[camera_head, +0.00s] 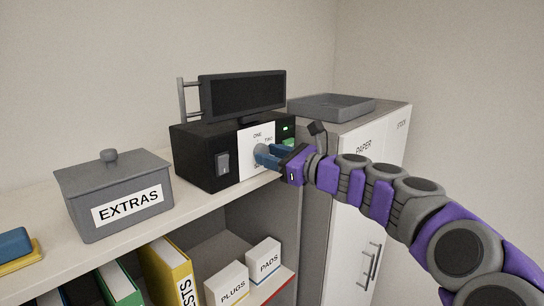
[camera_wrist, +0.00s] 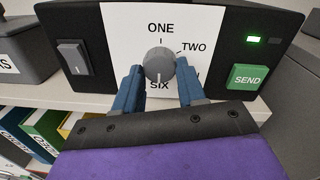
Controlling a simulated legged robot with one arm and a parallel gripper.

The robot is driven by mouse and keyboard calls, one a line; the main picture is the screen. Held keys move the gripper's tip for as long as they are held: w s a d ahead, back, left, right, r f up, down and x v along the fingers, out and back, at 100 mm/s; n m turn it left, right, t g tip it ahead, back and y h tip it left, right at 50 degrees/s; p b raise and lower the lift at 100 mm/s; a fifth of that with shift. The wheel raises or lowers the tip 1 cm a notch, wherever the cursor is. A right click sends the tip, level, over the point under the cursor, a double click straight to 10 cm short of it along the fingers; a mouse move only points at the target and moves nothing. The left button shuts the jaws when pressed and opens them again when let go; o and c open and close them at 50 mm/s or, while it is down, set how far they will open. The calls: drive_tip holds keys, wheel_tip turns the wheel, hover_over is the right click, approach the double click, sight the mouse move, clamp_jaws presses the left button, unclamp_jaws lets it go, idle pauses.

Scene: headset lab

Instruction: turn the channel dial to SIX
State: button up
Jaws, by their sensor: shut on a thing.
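The channel dial (camera_wrist: 159,65) is a round grey knob on the white face plate of a black box (camera_head: 205,160). The plate shows ONE above the dial, TWO at its upper right and SIX directly below it. A pale line on the dial's lower edge seems to point down towards SIX. My gripper (camera_wrist: 157,70) has its blue fingers on either side of the dial and is shut on it. Labels behind the fingers are hidden.
A green SEND button (camera_wrist: 247,77) and a lit green lamp (camera_wrist: 253,39) are on the right. A grey EXTRAS box (camera_head: 115,192) stands left on the shelf. A PAPER cabinet (camera_head: 350,190) stands right.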

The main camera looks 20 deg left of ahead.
drive_tip(key=shift+f, duration=0.2)
drive_tip(key=o, duration=0.9)
drive_tip(key=shift+w+a, duration=0.1)
drive_tip(key=shift+w, duration=0.05)
drive_tip(key=shift+o, duration=0.8)
drive_tip(key=shift+r, duration=0.1)
drive_tip(key=shift+s, duration=0.2)
drive_tip(key=b+v, duration=0.2)
drive_tip(key=v, duration=1.5)
drive_tip(key=shift+b, duration=0.35)
